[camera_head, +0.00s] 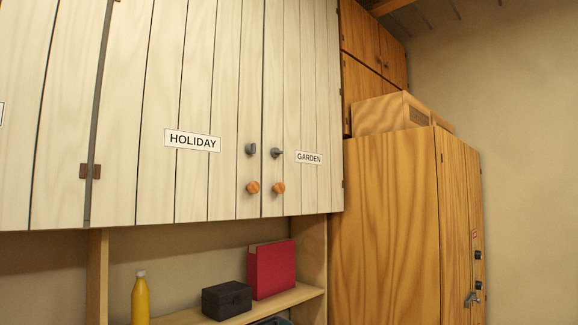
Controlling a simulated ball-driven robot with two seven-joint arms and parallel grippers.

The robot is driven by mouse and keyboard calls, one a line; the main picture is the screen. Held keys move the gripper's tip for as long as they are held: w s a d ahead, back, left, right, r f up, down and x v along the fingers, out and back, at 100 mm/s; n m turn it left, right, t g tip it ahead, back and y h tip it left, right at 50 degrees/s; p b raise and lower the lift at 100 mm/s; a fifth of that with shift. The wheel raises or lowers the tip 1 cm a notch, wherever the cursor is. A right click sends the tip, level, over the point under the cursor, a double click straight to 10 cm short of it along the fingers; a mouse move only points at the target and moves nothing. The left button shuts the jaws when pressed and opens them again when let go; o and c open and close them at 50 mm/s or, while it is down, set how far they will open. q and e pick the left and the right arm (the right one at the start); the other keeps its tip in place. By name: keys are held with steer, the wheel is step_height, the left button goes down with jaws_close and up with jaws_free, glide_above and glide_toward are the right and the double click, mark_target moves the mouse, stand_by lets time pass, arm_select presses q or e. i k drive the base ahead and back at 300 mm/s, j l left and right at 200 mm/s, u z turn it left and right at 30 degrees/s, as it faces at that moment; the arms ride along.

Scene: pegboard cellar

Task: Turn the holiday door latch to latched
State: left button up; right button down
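The holiday door (160,90) is a pale plank cabinet door with a white HOLIDAY label (193,141). It looks closed. Its dark grey latch (251,149) sits near its right edge, with the turn piece looking upright. A round wooden knob (253,188) is below it. The garden door (303,90) to the right has a similar latch (277,153) that points sideways, and its own knob (278,188). Neither of my grippers is in view.
Below the cabinet, a shelf (308,292) holds a yellow bottle (140,300), a black box (226,299) and a red binder (272,269).

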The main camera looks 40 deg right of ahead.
mark_target(250, 149)
steer(key=z, duration=0.85)
